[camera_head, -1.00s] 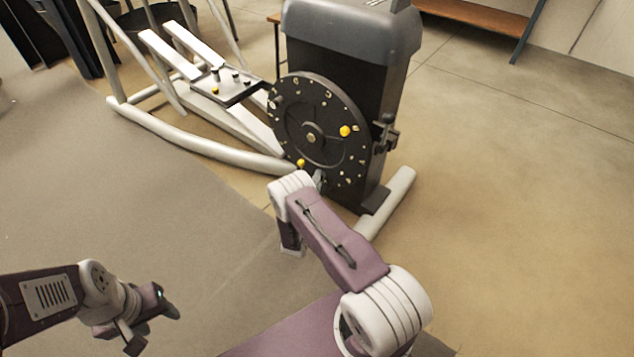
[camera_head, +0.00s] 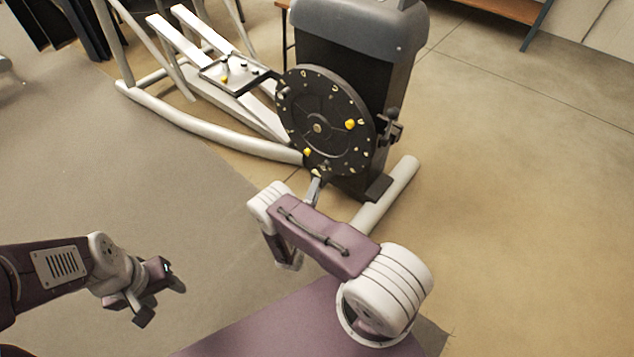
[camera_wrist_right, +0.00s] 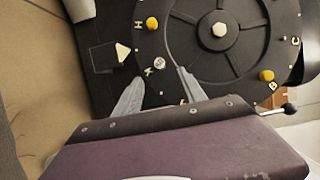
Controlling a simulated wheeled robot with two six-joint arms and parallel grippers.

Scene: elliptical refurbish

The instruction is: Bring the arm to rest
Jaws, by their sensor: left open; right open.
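My right arm reaches forward in the head view, with its forearm folded down towards the elliptical machine's black disc (camera_head: 345,145). A pale finger of my right gripper (camera_head: 315,188) shows just below the disc; the rest is hidden behind the forearm. In the right wrist view the two pale fingers of the right gripper (camera_wrist_right: 158,80) are apart with nothing between them. They point at the disc (camera_wrist_right: 200,75); whether they touch it, I cannot tell. My left gripper (camera_head: 163,302) is open and empty over the grey floor at the lower left.
The elliptical machine's dark housing (camera_head: 350,50) stands behind the disc, with a white frame tube (camera_head: 200,134) running left and a foot bar (camera_head: 390,195) at front right. Yellow knobs (camera_head: 350,124) sit on the disc.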

